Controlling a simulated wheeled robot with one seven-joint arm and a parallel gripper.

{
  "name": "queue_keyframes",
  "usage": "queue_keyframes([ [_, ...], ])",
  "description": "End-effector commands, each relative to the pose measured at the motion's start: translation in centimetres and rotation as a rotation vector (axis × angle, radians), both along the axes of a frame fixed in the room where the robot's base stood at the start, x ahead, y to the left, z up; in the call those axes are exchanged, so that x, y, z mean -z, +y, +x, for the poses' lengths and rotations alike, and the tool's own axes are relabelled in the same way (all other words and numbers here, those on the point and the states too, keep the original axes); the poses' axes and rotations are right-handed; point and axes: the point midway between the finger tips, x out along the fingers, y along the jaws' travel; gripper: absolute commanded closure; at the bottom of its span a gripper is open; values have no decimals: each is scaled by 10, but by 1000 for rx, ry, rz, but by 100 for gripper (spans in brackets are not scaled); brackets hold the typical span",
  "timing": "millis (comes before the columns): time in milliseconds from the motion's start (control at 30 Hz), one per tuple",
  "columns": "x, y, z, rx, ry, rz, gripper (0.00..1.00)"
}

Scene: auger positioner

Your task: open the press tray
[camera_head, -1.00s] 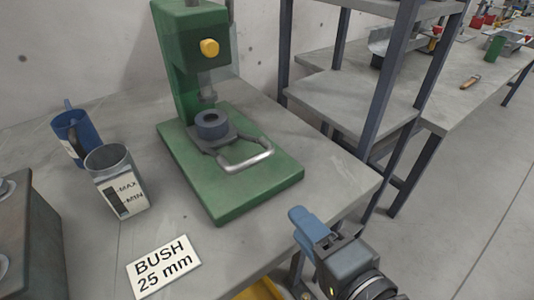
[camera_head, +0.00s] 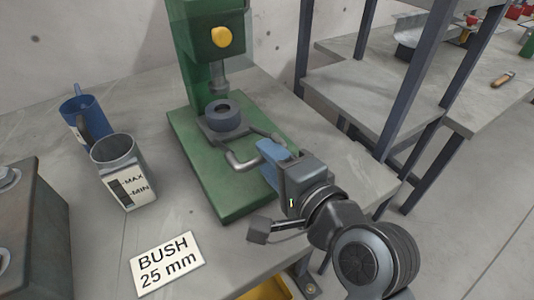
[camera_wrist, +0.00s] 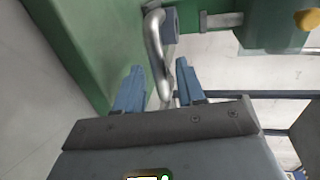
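The green press (camera_head: 232,205) stands on the grey bench, with a yellow knob on its head. Its grey tray (camera_head: 213,137) carries a dark ring (camera_head: 222,117) under the ram. A U-shaped metal handle (camera_head: 238,165) sticks out from the tray's front. My gripper (camera_head: 268,150) is over the press base at the handle, hiding part of it. In the wrist view the blue fingers of my gripper (camera_wrist: 160,67) are apart, and the handle bar (camera_wrist: 154,42) runs between them. I cannot tell whether either finger touches it.
A label reading BUSH 25 mm (camera_head: 166,262) lies on the bench (camera_head: 80,240). A shelf rack (camera_head: 375,95) stands to the right.

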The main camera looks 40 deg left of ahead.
Motion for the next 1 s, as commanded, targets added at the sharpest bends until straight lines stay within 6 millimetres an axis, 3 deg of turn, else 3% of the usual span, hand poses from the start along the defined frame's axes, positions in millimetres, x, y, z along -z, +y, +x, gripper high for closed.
queue_keyframes([
  [200,3,14,6,0,0,0,61],
  [467,4,15,6,1,0,0,61],
  [867,4,14,6,1,0,-1,99],
  [1000,4,14,6,1,0,-1,100],
])
